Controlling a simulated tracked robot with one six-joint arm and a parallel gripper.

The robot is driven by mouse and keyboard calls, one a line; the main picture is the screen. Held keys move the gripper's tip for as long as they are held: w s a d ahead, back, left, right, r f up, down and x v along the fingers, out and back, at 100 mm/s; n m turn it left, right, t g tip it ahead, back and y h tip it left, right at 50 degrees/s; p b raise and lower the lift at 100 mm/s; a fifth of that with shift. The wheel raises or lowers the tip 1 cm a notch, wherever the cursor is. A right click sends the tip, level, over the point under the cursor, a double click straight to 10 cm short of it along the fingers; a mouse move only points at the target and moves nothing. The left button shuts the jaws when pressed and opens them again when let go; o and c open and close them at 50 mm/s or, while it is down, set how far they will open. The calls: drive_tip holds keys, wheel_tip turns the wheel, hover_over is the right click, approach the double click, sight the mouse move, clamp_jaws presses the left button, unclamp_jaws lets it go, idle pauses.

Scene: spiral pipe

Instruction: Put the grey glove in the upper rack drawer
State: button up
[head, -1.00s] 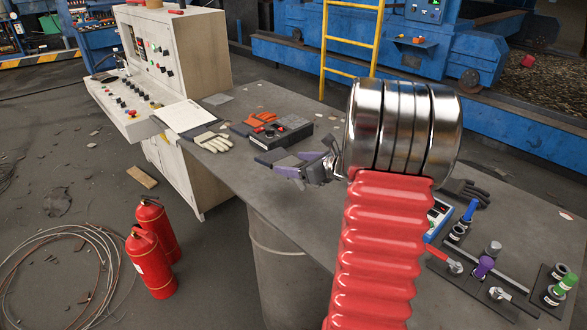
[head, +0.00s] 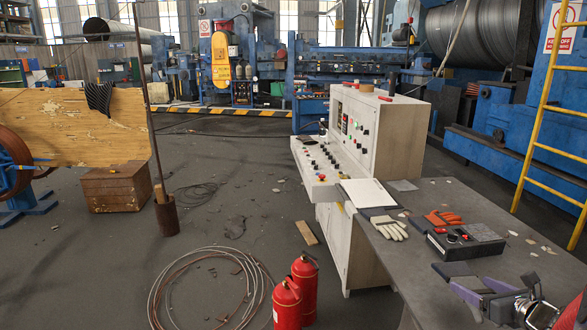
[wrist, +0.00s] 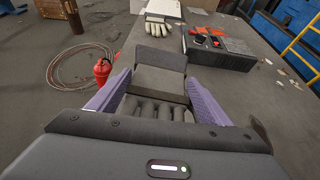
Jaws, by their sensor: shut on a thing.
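In the wrist view, my gripper (wrist: 157,82) is shut on a dark grey glove (wrist: 155,108), whose ribbed fingers point back toward the palm and whose flat cuff sticks out ahead between the purple fingers. In the head view, my gripper (head: 472,284) is at the lower right over the grey table (head: 425,195), with the dark grey glove (head: 453,270) at its tip. It appears held above the tabletop; the gap is hard to judge. I cannot make out the rack drawer in either view.
A cream glove (head: 388,228), an orange glove (head: 443,217) and a dark box (head: 465,241) lie on the table. A white control console (head: 375,130) stands beyond it. Red extinguishers (head: 304,285), a cable coil (head: 210,280) and a wooden box (head: 115,187) stand or lie on the open floor.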

drive_tip(key=w+a+f+n+y, duration=0.1)
drive_tip(key=w+a, duration=0.1)
drive_tip(key=a, duration=1.3)
drive_tip(key=w+a+f+n+y, duration=0.2)
drive_tip(key=a, duration=1.3)
drive_tip(key=shift+a+g+y, duration=0.3)
drive_tip(key=shift+a+g, duration=0.05)
drive_tip(key=shift+g, duration=0.05)
drive_tip(key=shift+w+a, duration=0.1)
drive_tip(key=shift+a, duration=0.05)
drive_tip(key=a, duration=0.6)
drive_tip(key=shift+a, duration=0.35)
